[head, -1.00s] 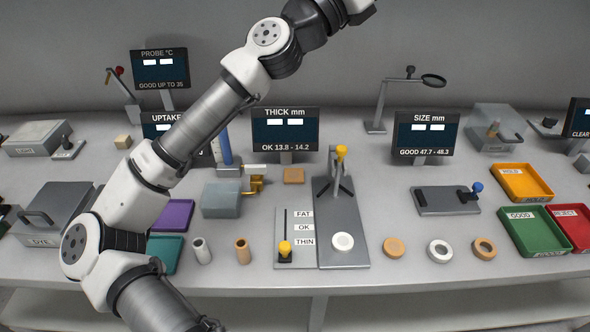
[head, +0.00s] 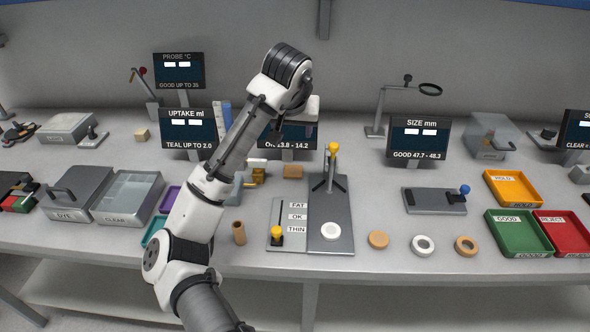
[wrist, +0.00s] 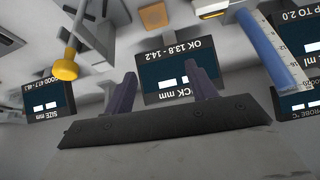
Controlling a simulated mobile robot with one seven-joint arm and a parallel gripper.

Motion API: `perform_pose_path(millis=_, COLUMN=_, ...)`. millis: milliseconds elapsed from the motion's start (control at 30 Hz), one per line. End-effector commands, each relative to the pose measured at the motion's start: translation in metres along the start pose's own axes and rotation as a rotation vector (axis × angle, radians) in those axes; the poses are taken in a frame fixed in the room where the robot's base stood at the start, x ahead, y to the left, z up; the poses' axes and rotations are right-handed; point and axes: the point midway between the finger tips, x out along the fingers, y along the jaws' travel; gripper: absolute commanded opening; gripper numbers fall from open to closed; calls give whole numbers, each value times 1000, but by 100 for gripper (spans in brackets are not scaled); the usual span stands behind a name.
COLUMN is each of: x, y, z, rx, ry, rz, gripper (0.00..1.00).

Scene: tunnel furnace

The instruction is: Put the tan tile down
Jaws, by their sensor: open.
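The tan tile (head: 293,171) is a flat square lying on the bench just in front of the THICK mm display (head: 287,135). In the wrist view the tile (wrist: 153,15) shows near the top edge, beyond my fingers and apart from them. My gripper (wrist: 162,88) is open with nothing between its fingers. In the head view my gripper (head: 311,131) hangs in front of the THICK mm display, above and behind the tile, and partly covers the screen.
The thickness gauge (head: 330,215) with a yellow knob holds a white ring. A FAT/OK/THIN slider (head: 288,225) stands beside it. Ring pieces (head: 423,245) lie to the right, then green (head: 517,233), red and orange trays.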

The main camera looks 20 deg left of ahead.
Motion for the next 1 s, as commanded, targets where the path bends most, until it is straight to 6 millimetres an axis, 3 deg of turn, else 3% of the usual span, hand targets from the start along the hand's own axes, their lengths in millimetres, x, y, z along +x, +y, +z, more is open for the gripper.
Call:
perform_pose_path(millis=200, x=10, y=2, z=23, rx=-50, ry=-120, rz=5, gripper=56)
perform_pose_path(millis=600, x=78, y=1, z=31, rx=-49, ry=-117, rz=2, gripper=56)
perform_pose_path(millis=833, x=93, y=0, z=33, rx=-49, ry=-117, rz=1, gripper=56)
perform_pose_path(millis=1000, x=115, y=-1, z=37, rx=-50, ry=-118, rz=1, gripper=56)
